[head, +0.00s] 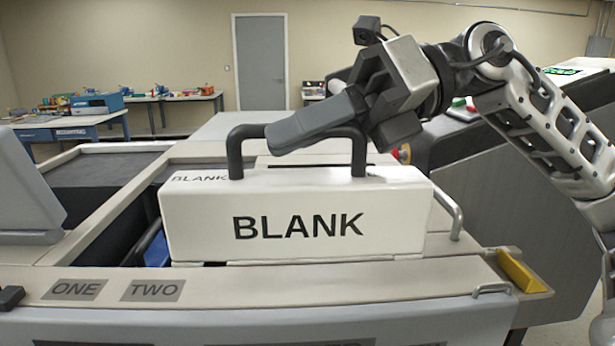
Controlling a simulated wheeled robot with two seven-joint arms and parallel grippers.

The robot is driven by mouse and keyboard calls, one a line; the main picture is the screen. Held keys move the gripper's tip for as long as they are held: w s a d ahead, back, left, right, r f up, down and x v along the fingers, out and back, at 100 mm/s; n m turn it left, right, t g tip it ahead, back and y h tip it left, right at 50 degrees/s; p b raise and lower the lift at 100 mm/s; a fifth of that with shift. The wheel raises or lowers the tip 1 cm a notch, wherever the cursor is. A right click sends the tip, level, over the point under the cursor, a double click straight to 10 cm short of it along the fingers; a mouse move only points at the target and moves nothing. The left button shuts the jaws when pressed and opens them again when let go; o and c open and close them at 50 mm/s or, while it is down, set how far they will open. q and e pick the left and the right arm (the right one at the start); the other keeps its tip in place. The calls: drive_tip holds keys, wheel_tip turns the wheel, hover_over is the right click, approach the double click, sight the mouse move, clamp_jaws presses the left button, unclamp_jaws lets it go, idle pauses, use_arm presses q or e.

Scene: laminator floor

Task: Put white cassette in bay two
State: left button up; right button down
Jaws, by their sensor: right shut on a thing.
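The white cassette (300,222), marked BLANK, has a dark arched handle (237,150) on top. My right gripper (300,130) comes in from the right and is shut on the cassette's handle. The cassette is upright and sits at or just above the machine's top, right of the labelled bays; I cannot tell whether it touches. The label TWO (153,291) is on the front ledge, left of the cassette's lower edge. The bay behind that label is partly hidden by the cassette, with something blue (157,250) inside. My left gripper is not in view.
The label ONE (76,290) is on the ledge left of TWO. A grey panel (25,190) stands at the left edge. A yellow block (521,271) and a metal handle (492,289) are at the front right. Workbenches (75,130) stand far back.

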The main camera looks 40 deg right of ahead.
sight(308, 173)
drive_tip(key=shift+w+d+f+b, duration=0.15)
drive_tip(key=shift+d+f+b, duration=0.25)
drive_tip(key=shift+f, duration=0.3)
wheel_tip(308, 173, down, 3)
drive_tip(key=shift+r+b, duration=0.2)
drive_tip(key=shift+b, duration=0.9)
drive_tip(key=shift+d+f, duration=0.1)
drive_tip(key=shift+f, duration=0.1)
drive_tip(key=shift+r, duration=0.1)
drive_tip(key=shift+f+b, duration=0.25)
drive_tip(key=shift+b, duration=0.05)
drive_tip(key=c, duration=1.5)
unclamp_jaws()
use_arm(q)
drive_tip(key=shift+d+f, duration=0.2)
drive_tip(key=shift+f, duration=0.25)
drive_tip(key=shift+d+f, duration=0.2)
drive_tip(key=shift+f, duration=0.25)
use_arm(e)
drive_tip(key=shift+o, duration=0.2)
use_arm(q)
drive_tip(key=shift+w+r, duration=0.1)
